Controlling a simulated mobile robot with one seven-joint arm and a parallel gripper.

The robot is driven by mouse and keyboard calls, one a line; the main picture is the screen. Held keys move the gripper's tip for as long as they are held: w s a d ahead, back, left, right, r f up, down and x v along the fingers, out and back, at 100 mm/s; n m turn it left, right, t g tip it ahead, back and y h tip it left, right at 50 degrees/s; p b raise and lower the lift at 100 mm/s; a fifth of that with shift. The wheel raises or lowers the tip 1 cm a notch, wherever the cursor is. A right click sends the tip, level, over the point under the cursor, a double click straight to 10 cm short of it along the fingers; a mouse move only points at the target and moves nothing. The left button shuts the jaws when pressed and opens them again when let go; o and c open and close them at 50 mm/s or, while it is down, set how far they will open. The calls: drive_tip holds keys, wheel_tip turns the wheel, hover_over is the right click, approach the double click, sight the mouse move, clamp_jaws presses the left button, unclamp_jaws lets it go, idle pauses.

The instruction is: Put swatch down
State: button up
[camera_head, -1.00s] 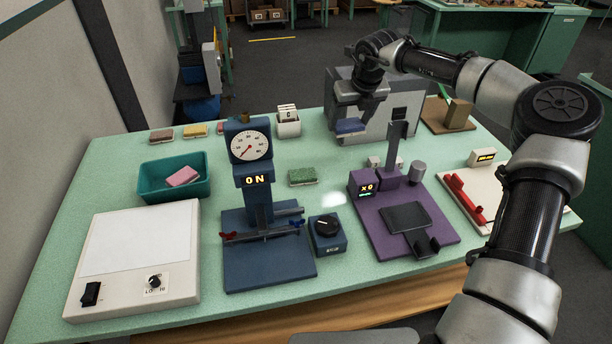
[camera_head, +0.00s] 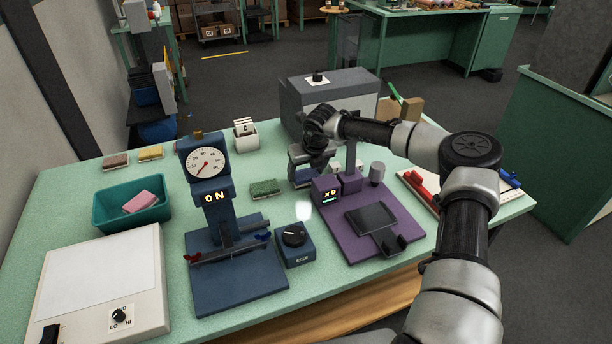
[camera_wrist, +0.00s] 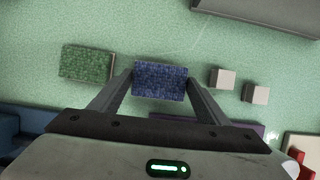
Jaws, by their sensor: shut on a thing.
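A blue swatch (camera_wrist: 160,80) is between the two fingers of my gripper (camera_wrist: 158,88) in the wrist view, and the fingers touch its sides. In the head view my gripper (camera_head: 306,170) is low over the table's back middle, behind the purple stand. The blue swatch (camera_head: 303,178) shows only partly under it there. Whether the swatch touches the table is hard to tell. A green swatch (camera_head: 265,188) lies flat on the table to its left, with a small gap between them; it also shows in the wrist view (camera_wrist: 87,63).
The purple stand (camera_head: 370,228) is just in front of my gripper, and the blue dial gauge (camera_head: 207,165) stands to the left. A grey box (camera_head: 322,98) is behind. Two small grey blocks (camera_wrist: 222,78) (camera_wrist: 255,93) sit right of the blue swatch. A teal tray (camera_head: 110,212) holds a pink swatch (camera_head: 140,201).

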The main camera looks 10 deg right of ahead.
drive_tip(key=shift+f, duration=0.85)
drive_tip(key=o, duration=1)
drive_tip(key=shift+o, duration=0.2)
